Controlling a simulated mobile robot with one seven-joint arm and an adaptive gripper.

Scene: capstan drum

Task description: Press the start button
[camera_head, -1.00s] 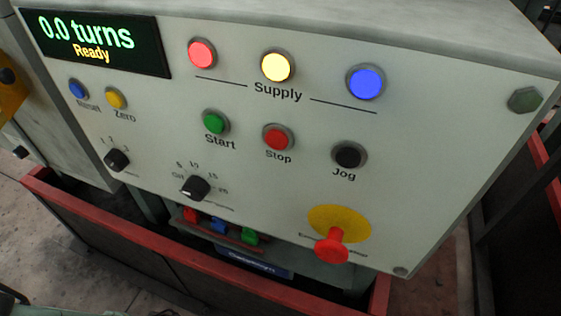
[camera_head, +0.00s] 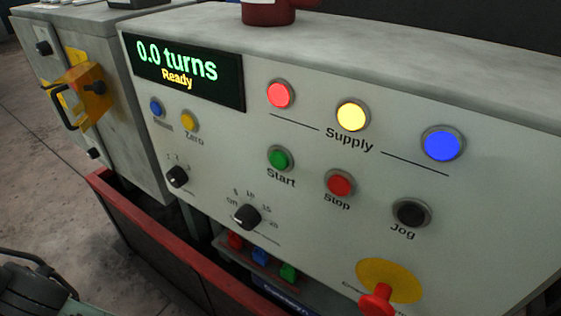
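The green start button (camera_head: 280,159) is on the light grey control panel (camera_head: 330,225), with the label "Start" under it. The red stop button (camera_head: 340,184) is to its right and a black jog button (camera_head: 411,213) is further right. The display (camera_head: 186,72) at the panel's upper left reads "0.0 turns" and "Ready". My gripper is not in view; a dark jointed part shows at the lower left, and I cannot tell what it is.
A red emergency knob on a yellow disc (camera_head: 395,277) sticks out at the lower right. Red, yellow and blue supply lamps are lit above the buttons. Two black rotary knobs are below. A red-edged barrier (camera_head: 190,255) runs below the panel. A grey cabinet with a yellow handle plate (camera_head: 84,92) stands left.

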